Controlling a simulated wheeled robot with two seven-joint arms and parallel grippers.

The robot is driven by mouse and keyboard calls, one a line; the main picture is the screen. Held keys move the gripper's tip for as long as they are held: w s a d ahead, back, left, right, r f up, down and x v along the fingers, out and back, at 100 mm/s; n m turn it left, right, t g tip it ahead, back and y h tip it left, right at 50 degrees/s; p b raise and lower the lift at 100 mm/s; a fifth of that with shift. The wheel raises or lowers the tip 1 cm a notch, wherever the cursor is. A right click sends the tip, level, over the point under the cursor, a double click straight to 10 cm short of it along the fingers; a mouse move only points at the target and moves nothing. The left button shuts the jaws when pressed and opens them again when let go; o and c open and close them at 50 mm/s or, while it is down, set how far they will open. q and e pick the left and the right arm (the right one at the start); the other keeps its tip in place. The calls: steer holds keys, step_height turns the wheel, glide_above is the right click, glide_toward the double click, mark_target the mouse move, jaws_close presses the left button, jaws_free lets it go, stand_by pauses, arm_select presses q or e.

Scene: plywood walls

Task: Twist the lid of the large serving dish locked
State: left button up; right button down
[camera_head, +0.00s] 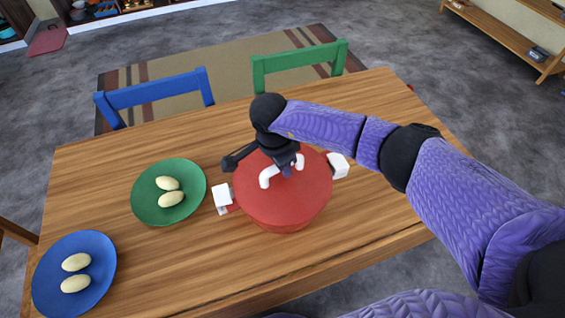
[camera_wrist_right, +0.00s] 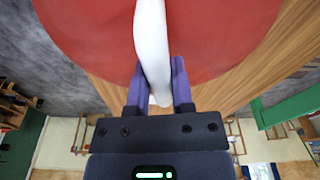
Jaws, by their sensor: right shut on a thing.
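The large serving dish is red, with white side handles (camera_head: 222,198), and stands on the wooden table. Its red lid (camera_head: 300,205) sits on top and has a white arched handle (camera_head: 267,177). My right gripper (camera_head: 286,172) comes down from above and is shut on the lid handle. In the right wrist view the white handle (camera_wrist_right: 152,45) passes between the two purple fingers of the right gripper (camera_wrist_right: 160,85), with the red lid (camera_wrist_right: 80,35) behind it. My left gripper is not in view. Part of the dish's far side is hidden by my right arm.
A green plate (camera_head: 145,205) and a blue plate (camera_head: 50,290), each with two pale oval items, are left of the dish on the table (camera_head: 110,160). A blue chair (camera_head: 155,95) and a green chair (camera_head: 300,58) stand at the far edge. The table's right end is mostly clear.

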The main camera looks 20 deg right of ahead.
steer(key=m, duration=0.2)
steer(key=shift+m, duration=0.3)
steer(key=shift+c, duration=2.1)
jaws_free()
steer(key=shift+r, duration=0.1)
